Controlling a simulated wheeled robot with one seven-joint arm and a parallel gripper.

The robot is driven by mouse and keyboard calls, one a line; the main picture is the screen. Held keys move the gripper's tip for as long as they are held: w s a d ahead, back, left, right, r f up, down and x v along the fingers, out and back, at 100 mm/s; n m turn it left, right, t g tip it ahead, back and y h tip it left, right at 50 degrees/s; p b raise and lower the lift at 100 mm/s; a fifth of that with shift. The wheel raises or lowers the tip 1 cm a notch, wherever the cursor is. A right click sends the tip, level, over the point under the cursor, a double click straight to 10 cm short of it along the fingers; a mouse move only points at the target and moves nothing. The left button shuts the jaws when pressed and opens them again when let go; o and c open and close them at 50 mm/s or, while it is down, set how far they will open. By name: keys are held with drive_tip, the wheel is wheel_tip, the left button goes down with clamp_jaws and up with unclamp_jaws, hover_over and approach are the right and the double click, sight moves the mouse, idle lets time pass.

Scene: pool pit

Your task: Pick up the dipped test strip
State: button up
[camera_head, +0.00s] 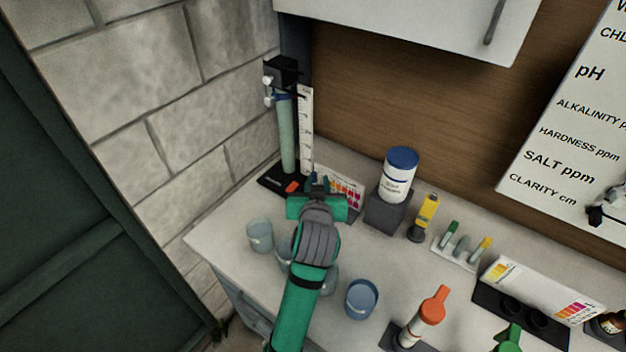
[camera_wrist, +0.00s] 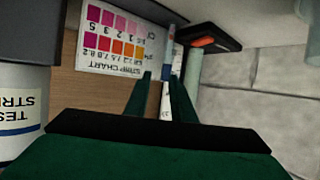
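My gripper (camera_head: 318,188) is over the back left of the counter, in front of the strip chart. In the wrist view its two dark green fingers (camera_wrist: 161,95) stand apart with a gap between them. A narrow pale upright piece (camera_wrist: 166,92) shows in line with that gap. I cannot tell whether it is the test strip or the white ruler behind, and no grip on it shows. I cannot make out the dipped test strip for sure in the head view, where my gripper and arm cover part of that area. The strip chart (camera_head: 345,190) also shows in the wrist view (camera_wrist: 115,40).
A green tube (camera_head: 287,135) and white ruler (camera_head: 306,130) stand close behind my gripper on a black base. A blue-capped bottle (camera_head: 396,180) stands on a grey block to the right. Cups (camera_head: 260,236) (camera_head: 361,298) flank my arm. The stone wall is left.

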sight(315, 177)
drive_tip(key=w, duration=0.2)
drive_tip(key=w+a+f, duration=0.1)
drive_tip(key=shift+w, duration=0.1)
drive_tip(key=shift+a+y, duration=0.2)
drive_tip(key=shift+y, duration=0.1)
drive_tip(key=shift+f, duration=0.1)
drive_tip(key=c, duration=0.4)
drive_tip(key=shift+d, duration=0.15)
clamp_jaws()
drive_tip(key=shift+d, duration=0.2)
